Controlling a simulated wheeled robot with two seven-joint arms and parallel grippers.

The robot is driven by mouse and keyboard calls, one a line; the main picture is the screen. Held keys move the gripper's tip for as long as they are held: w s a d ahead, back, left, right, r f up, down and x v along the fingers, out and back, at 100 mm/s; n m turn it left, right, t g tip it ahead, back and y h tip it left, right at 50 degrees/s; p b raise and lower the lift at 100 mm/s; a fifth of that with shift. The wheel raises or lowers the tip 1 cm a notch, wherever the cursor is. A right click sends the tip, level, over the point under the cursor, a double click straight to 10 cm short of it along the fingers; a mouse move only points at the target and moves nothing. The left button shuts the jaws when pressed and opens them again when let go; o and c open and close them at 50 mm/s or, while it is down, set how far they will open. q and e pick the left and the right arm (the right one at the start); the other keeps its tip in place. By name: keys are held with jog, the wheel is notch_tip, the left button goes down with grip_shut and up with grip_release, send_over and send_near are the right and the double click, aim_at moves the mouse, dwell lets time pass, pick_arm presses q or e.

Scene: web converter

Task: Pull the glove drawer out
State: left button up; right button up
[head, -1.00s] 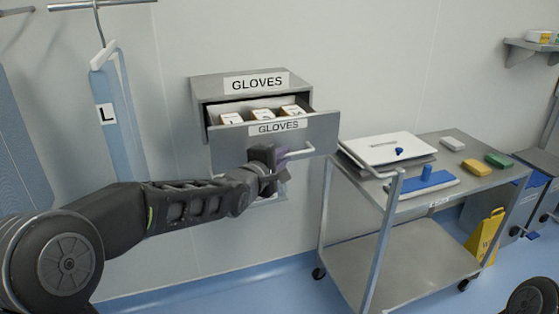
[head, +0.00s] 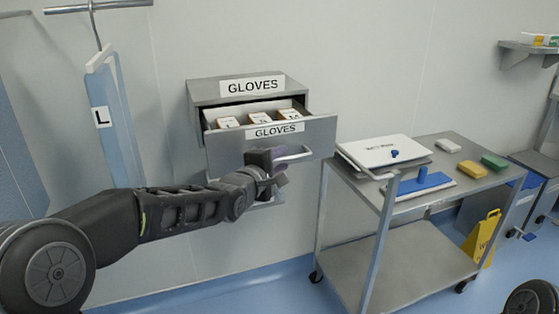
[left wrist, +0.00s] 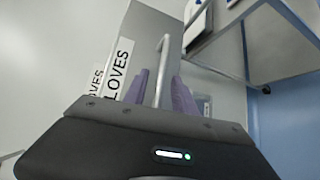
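The glove drawer (head: 225,155) is partly pulled out of a grey wall cabinet (head: 205,93) labelled GLOVES. Small white and orange boxes (head: 260,118) show inside it. Its front has a GLOVES label and a bar handle (head: 298,155). My left gripper (head: 270,165) is at the handle, with its purple fingers spread apart. In the left wrist view the handle bar (left wrist: 162,70) runs between the two fingers (left wrist: 160,92), with gaps beside it, so the gripper looks open around the bar. My right gripper is not in view.
A steel cart (head: 400,262) stands right of the drawer, close to its right end, carrying a white case (head: 375,150), a blue tool (head: 422,181) and coloured blocks. A blue garment (head: 118,120) hangs at left. A yellow sign (head: 484,237) stands behind the cart.

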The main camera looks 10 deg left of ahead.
pick_arm(q)
jog(key=b+v, duration=0.1)
jog(key=v, duration=0.6)
jog(key=shift+s, duration=0.35)
jog(key=shift+a, duration=0.1)
